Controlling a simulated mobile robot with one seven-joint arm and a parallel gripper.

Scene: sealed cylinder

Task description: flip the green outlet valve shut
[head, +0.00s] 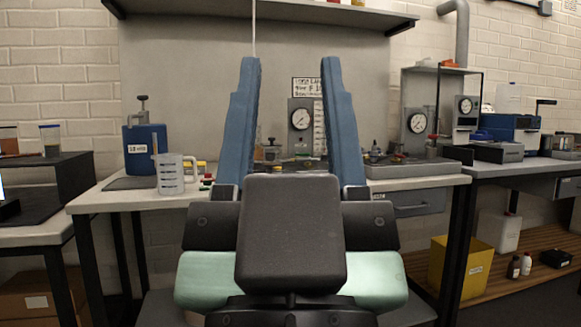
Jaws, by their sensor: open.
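My gripper (291,65) rises in the middle of the head view, with its two blue fingers wide apart and nothing between them. Behind it stands a workbench (110,197). Between the fingers I see a panel with a round gauge (301,119), a scale strip and a small handwritten sign (305,87). Low fittings on the bench show under the gauge, partly hidden by my gripper. I cannot make out the green outlet valve for certain. My gripper appears apart from all these things.
A blue cylinder (146,150) and the clear jug (171,175) stand on the bench's left part. A second gauge (417,122) stands at the right. A shelf (270,10) hangs above. A right-hand bench (505,165) holds blue equipment. A yellow bin (457,268) stands below it.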

